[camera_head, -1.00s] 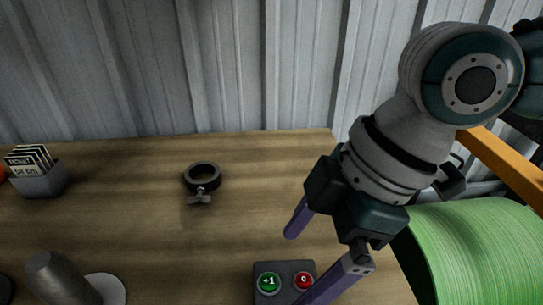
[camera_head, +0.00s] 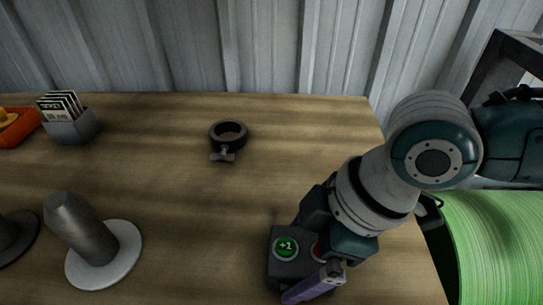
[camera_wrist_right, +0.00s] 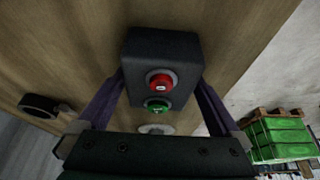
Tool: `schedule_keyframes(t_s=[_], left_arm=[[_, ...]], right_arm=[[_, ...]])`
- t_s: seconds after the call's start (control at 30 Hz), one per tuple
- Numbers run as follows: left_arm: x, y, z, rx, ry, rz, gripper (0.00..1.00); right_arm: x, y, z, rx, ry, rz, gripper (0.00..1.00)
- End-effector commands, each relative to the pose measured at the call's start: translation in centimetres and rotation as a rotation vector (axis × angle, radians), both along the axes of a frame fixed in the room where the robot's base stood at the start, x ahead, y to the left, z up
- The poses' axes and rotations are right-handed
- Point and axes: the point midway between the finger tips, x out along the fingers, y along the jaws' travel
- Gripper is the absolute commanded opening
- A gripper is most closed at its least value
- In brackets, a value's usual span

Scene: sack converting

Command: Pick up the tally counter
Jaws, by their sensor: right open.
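The tally counter (camera_head: 285,255) is a dark box with a green "+1" button and a red "0" button, on the wooden table at the front. In the head view my right gripper and wrist hide its right part and most of the red button. My right gripper (camera_head: 294,259) is open, with its purple fingers low at the counter. In the right wrist view the counter (camera_wrist_right: 163,60) shows between the two spread fingers of the gripper (camera_wrist_right: 160,85). I cannot tell whether either finger touches it. My left gripper is not in view.
A black ring clamp (camera_head: 228,134) lies further back on the table (camera_head: 160,180). A grey cone on a white disc (camera_head: 105,270) stands front left, and a card box (camera_head: 72,128) back left. A green roll (camera_head: 495,240) is beyond the right edge.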

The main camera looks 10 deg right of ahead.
Motion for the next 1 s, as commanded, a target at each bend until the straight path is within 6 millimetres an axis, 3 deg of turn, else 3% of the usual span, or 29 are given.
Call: schedule_keyframes(t_s=[0.13,0.87,1.0], left_arm=[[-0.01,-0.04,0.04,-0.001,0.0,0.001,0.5],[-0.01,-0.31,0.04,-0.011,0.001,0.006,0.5],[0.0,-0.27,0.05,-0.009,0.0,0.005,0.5]], right_arm=[[0.0,-0.01,0.06,0.0,0.0,0.0,0.99],[0.01,-0.03,0.1,0.0,0.0,0.0,0.17],[0.04,0.0,0.15,0.002,-0.002,0.0,0.16]])
